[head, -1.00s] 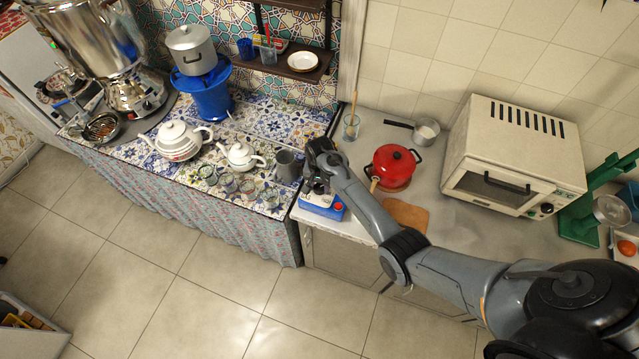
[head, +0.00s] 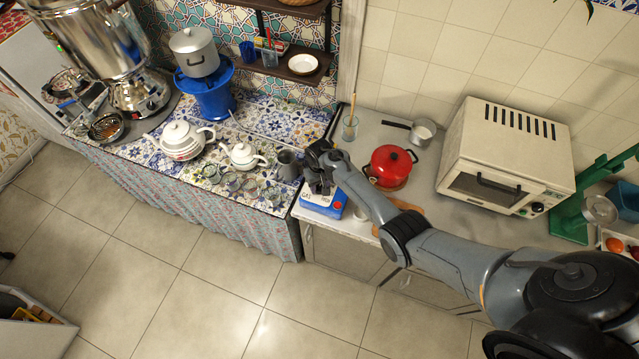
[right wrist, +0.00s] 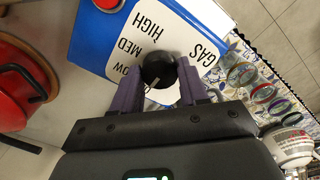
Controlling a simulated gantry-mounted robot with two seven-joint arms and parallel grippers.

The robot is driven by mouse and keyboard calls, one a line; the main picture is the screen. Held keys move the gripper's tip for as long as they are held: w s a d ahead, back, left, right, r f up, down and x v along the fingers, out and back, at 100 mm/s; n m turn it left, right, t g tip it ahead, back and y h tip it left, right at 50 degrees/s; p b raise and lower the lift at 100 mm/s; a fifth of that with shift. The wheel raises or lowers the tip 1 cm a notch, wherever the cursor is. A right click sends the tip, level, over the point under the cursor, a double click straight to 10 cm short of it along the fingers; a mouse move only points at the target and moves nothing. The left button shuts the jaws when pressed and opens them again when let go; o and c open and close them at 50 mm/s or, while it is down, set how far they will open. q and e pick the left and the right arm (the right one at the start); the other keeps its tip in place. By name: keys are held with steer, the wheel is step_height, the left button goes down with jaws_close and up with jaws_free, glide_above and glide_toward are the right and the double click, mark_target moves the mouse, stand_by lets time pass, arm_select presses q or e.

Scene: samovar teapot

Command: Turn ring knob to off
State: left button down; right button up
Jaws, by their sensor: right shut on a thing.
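A blue unit with a white face (head: 323,203) stands at the left end of the grey counter. In the right wrist view its white panel (right wrist: 140,38) reads GAS, HIGH, MED and a partly covered word ending in OW. A round black knob (right wrist: 158,68) sits on this panel. My right gripper (right wrist: 160,84) is shut on the knob, with a dark finger on each side of it. In the head view my right gripper (head: 318,185) is above the blue unit and hides the knob. My left gripper is not in view.
A red pot (head: 390,164) stands right of the blue unit, close to my right forearm. A white oven (head: 507,155) is farther right.

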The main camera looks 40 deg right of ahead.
mark_target(320, 187)
stand_by(0.5)
steer(key=o, duration=1.1)
steer(key=shift+c, duration=0.2)
steer(key=shift+r, duration=0.55)
step_height(320, 187, up, 10)
steer(key=shift+p, duration=0.45)
steer(key=shift+f, duration=0.2)
